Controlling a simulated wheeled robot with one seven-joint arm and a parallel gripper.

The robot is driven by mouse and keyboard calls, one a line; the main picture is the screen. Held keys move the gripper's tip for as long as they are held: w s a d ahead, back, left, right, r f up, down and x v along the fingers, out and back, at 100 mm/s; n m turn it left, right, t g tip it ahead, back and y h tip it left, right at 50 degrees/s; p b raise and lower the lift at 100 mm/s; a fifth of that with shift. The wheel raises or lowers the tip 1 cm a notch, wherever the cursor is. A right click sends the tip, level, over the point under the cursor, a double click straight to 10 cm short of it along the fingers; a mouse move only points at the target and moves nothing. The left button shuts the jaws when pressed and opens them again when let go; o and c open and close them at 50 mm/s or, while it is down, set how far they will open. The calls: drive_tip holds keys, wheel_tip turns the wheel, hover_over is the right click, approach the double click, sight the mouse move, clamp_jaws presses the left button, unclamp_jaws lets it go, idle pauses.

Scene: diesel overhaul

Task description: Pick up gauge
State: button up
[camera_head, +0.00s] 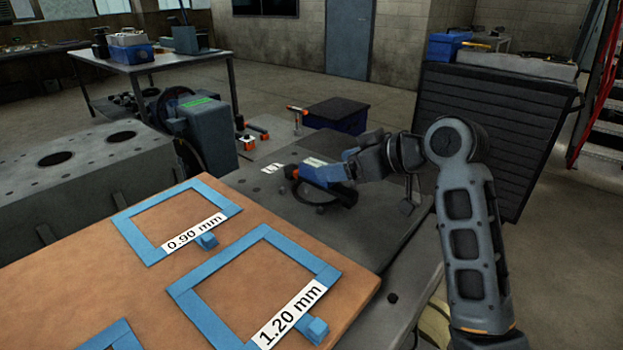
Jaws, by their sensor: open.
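A blue tool with a white label and an orange-red tip (318,172) lies on the dark grey plate (270,205), right where my arm ends; it may be the gauge, but I cannot tell for sure. My gripper (342,176) is open at its right end, low over the plate. The fingers partly overlap the tool and are too small to tell whether they touch it. The brown board (150,290) in front carries blue frames, one labelled 0.90 mm (150,243) and one labelled 1.20 mm (205,318). Both frames enclose bare board.
A grey engine block (70,190) stands at the left. A small upright orange-topped item (297,118) and a dark blue box (337,113) are behind the plate. A dark drawer cabinet (490,130) stands at the right. Open floor lies behind.

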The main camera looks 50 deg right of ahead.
sight(305, 172)
drive_tip(key=x, duration=0.6)
drive_tip(key=shift+w+f+p, duration=0.25)
drive_tip(key=shift+f+p, duration=0.15)
drive_tip(key=shift+f, duration=0.05)
clamp_jaws()
drive_tip(key=shift+r, duration=0.1)
